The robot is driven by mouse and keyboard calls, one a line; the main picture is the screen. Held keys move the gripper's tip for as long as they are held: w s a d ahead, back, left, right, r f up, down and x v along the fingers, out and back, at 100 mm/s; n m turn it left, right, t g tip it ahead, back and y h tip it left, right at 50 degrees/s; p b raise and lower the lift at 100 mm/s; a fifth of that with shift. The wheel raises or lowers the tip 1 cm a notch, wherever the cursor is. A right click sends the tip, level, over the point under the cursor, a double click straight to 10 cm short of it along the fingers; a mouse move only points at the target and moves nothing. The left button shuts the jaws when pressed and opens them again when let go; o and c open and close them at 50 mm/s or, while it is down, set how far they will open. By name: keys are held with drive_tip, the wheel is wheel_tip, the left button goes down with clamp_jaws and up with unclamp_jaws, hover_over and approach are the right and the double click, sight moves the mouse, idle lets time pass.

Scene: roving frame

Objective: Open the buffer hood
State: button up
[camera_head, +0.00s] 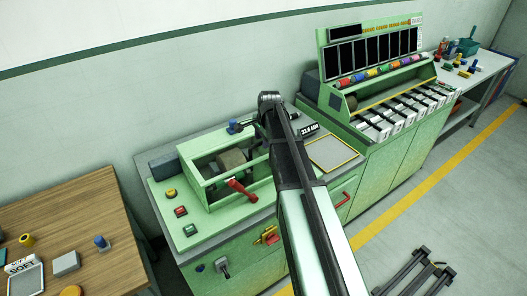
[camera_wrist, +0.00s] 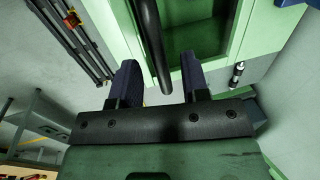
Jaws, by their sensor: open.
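A green framed box (camera_head: 205,178) with open or clear sides sits on the left green machine; I take it to be the buffer hood. Dark rollers or parts show inside, and a red lever (camera_head: 240,188) is at its front. My arm crosses the head view in front of the machine, and the gripper fingers cannot be made out there. In the wrist view my gripper (camera_wrist: 160,72) is open, with two dark blue fingers apart. A black curved bar (camera_wrist: 150,40) lies between or just beyond them, in front of a green frame (camera_wrist: 225,30). I cannot tell whether they touch.
A wooden table (camera_head: 80,215) with small items stands at the left. A taller green machine (camera_head: 385,165) with coloured rollers stands at the right, and a bench (camera_head: 485,75) beyond it. A dark rack (camera_head: 415,275) lies on the floor. The grey floor right of the yellow line is mostly clear.

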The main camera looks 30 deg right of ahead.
drive_tip(key=shift+f, duration=0.3)
clamp_jaws()
drive_tip(key=shift+w, duration=0.1)
